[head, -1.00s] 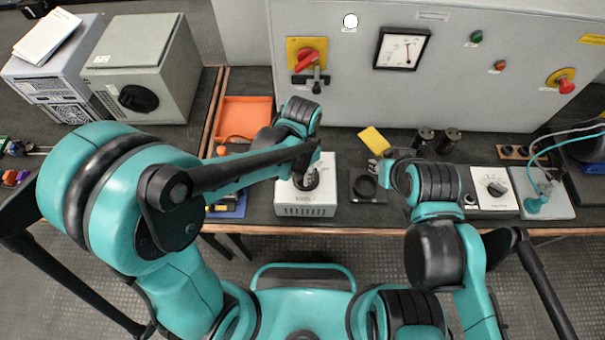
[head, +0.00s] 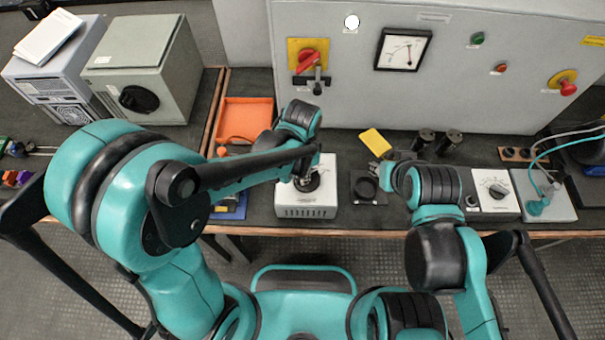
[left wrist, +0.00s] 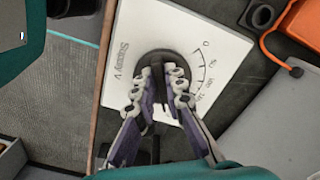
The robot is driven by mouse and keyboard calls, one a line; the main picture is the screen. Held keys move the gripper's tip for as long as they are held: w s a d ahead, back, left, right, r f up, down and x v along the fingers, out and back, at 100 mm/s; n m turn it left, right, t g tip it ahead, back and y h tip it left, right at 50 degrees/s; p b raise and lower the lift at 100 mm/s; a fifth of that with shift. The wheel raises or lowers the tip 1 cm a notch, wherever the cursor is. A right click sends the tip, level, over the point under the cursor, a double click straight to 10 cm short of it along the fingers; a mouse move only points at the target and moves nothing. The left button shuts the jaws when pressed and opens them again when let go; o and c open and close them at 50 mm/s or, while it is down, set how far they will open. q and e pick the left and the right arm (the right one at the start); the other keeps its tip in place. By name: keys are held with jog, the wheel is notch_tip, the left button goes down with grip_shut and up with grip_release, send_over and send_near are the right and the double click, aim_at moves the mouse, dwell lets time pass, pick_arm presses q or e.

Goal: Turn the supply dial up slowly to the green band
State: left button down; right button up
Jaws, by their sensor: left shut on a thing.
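The supply unit is a white box (head: 306,211) on the bench, in the middle of the head view. Its black dial (head: 307,183) is on the top face. In the left wrist view the face (left wrist: 136,35) reads "Supply V", with a scale that starts at 0. My left gripper (head: 303,180) is shut on the dial (left wrist: 157,60) from above, its two fingers (left wrist: 159,84) on either side of the knob. The fingers hide part of the scale, and I see no green band. My right gripper (head: 382,172) is over the bench near a black ring-shaped fixture (head: 367,187); its opening is unclear.
A grey cabinet (head: 350,100) behind the bench carries a dial meter (head: 403,48), a red switch (head: 308,61) and a red stop button (head: 567,88). An orange tray (head: 246,115) lies left of the supply. A yellow block (head: 375,142) and two black cylinders stand behind my right gripper.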

pick_arm(q)
jog(key=c, duration=1.6)
grip_release()
notch_tip(320, 180, up, 12)
dwell(0.4)
